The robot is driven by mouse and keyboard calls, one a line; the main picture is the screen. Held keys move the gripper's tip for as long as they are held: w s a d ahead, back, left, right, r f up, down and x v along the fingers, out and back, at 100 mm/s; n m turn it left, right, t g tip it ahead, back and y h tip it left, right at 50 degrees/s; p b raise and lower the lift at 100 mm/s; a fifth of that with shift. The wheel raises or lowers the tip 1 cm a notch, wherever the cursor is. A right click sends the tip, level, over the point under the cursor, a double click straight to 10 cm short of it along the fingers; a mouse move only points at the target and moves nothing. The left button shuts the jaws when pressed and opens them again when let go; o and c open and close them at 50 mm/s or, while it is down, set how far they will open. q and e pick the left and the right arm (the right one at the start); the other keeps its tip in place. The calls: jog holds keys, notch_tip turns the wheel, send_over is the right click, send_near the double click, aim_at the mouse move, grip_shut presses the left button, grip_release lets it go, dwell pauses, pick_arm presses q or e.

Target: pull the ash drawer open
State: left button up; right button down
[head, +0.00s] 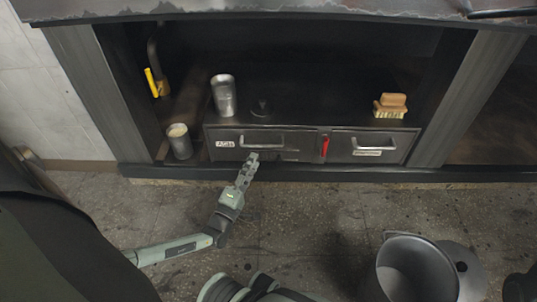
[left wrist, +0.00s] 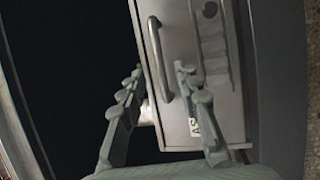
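The ash drawer (head: 290,155) is the wide grey metal front with a white ASH label at its left, low under the grill. Its front looks flush with the drawer beside it, so it appears shut. Its bar handle (head: 262,138) runs across the upper part of the front. My left gripper (head: 252,159) is just in front of the drawer, below the handle. In the left wrist view the gripper (left wrist: 160,72) is open, and the handle (left wrist: 158,58) lies between the directions of its two fingers. I cannot tell whether they touch it. My right gripper is not in view.
A second drawer (head: 366,151) and a red lever (head: 325,148) are at the right. A metal canister (head: 223,96), a small dark knob (head: 261,108) and a brush (head: 391,106) stand above. A cup (head: 179,142) is left of the drawer. A bucket (head: 412,270) stands on the floor.

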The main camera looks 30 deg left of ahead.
aim_at(262, 145)
pick_arm(q)
jog(key=b+x, duration=0.1)
jog(key=x, duration=0.6)
jog(key=shift+w+r, duration=0.1)
jog(key=shift+w, duration=0.25)
jog(key=shift+c, duration=0.4)
grip_shut()
